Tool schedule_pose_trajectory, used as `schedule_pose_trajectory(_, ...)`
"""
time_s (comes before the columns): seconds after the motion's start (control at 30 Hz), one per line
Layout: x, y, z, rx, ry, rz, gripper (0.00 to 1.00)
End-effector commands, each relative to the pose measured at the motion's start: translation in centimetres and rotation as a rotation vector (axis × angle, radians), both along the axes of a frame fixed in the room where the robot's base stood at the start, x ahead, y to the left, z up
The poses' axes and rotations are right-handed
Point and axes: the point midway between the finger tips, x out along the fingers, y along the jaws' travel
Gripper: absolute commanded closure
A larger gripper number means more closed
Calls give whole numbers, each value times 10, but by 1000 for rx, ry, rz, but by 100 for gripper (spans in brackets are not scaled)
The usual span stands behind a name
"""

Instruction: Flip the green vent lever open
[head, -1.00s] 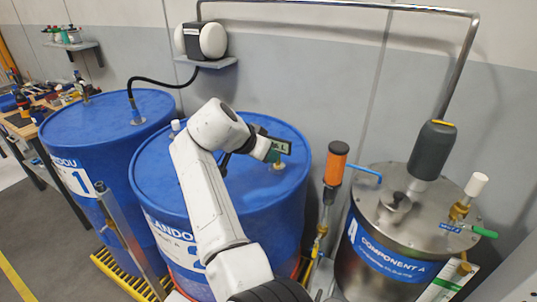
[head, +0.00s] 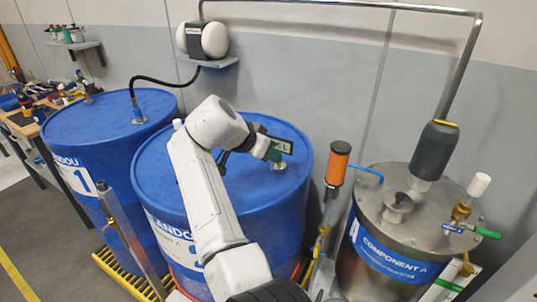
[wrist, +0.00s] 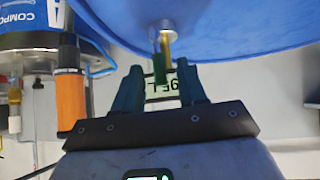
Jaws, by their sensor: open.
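A steel tank labelled Component A (head: 380,262) stands at the right in the head view. A lever with a bright green handle (head: 487,233) sticks out from the right side of its lid. My gripper (head: 276,153) is over the blue drum's (head: 175,185) far right rim, well left of that handle. In the wrist view my gripper (wrist: 158,88) is open, its dark green fingers apart. A dark green lever-like piece (wrist: 160,68) below a brass and silver fitting (wrist: 163,35) on the drum shows between the fingers. I cannot tell whether they touch it.
A grey nozzle (head: 433,150) on a metal pipe rises from the tank lid. Another blue drum (head: 75,135) stands at the left, near a workbench (head: 30,125).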

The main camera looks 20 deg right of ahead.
Motion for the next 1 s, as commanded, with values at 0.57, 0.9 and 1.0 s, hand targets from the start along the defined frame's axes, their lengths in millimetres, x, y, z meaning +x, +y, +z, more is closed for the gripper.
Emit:
schedule_pose_trajectory(0.57,-36,56,64,0,-1,2,59)
schedule_pose_trajectory(0.9,-38,60,69,0,2,1,59)
schedule_pose_trajectory(1.0,-38,60,69,0,2,1,59)
